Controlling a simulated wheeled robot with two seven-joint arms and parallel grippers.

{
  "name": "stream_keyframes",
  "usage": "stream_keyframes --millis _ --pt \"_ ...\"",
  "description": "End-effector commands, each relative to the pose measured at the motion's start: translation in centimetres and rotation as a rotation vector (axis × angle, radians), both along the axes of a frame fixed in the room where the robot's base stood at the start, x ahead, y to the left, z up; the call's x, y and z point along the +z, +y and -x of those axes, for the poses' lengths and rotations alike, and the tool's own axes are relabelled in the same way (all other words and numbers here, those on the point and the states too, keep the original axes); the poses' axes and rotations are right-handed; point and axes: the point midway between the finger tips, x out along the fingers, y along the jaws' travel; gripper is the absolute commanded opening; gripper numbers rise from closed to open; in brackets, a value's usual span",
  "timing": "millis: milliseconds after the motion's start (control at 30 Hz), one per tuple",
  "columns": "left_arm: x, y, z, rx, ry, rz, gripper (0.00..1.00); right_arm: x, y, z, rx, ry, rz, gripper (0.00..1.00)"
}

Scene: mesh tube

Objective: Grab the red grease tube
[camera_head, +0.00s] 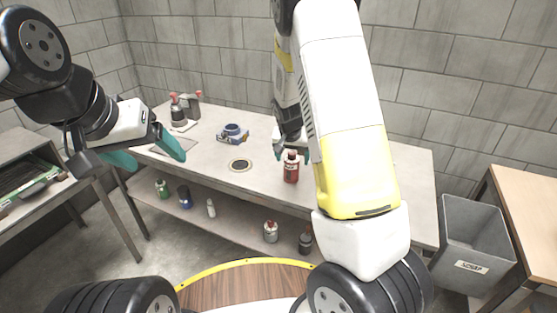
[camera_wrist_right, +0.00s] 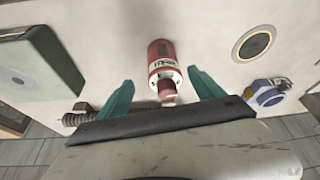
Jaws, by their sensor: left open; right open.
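The red grease tube (camera_head: 291,167) stands upright near the front edge of the workbench, with a white label band and a red cap. In the right wrist view the tube (camera_wrist_right: 161,54) lies between and beyond the two teal fingertips, its cap end towards the gripper. My right gripper (camera_wrist_right: 161,85) is open with a finger on each side of the tube's line; neither finger visibly touches it. In the head view my right arm hides most of that gripper behind the tube.
On the workbench (camera_head: 220,165) are a round hole (camera_head: 240,165), a blue device (camera_head: 233,132) and red-topped bottles (camera_head: 178,108) at the back left. Several bottles stand on the lower shelf (camera_head: 235,224). A grey scrap bin (camera_head: 472,235) stands at the right.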

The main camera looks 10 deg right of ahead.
Motion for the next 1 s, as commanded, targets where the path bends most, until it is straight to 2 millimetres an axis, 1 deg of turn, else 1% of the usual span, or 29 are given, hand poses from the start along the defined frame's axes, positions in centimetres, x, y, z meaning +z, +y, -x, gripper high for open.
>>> stream_keyframes --millis 33,267,400,500,600,800,867,1000 --pt "0.0 0.0 0.0 0.0 0.0 0.0 0.77 -0.7 -0.2 -0.2 -0.002 0.003 0.001 0.77" --pt "0.0 0.0 0.0 0.0 0.0 0.0 0.77 -3.2 -0.2 -1.1 0.001 0.003 0.0 0.77" --pt "0.0 0.0 0.0 0.0 0.0 0.0 0.77 -5.2 -0.2 -2.0 0.001 0.003 0.0 0.77" --pt "0.0 0.0 0.0 0.0 0.0 0.0 0.77 -6.1 -0.3 -2.4 0.001 0.002 0.0 0.77" --pt "0.0 0.0 0.0 0.0 0.0 0.0 0.77 -6.6 -0.3 -2.6 0.001 0.002 0.0 0.77" --pt "0.0 0.0 0.0 0.0 0.0 0.0 0.77 -6.5 -0.3 -2.6 0.0 0.001 -0.001 0.77" --pt "0.0 0.0 0.0 0.0 0.0 0.0 0.77 -6.5 -0.3 -2.6 0.0 0.001 -0.001 0.65" --pt "0.0 0.0 0.0 0.0 0.0 0.0 0.77 -6.5 -0.3 -2.6 0.001 0.001 -0.001 0.38"
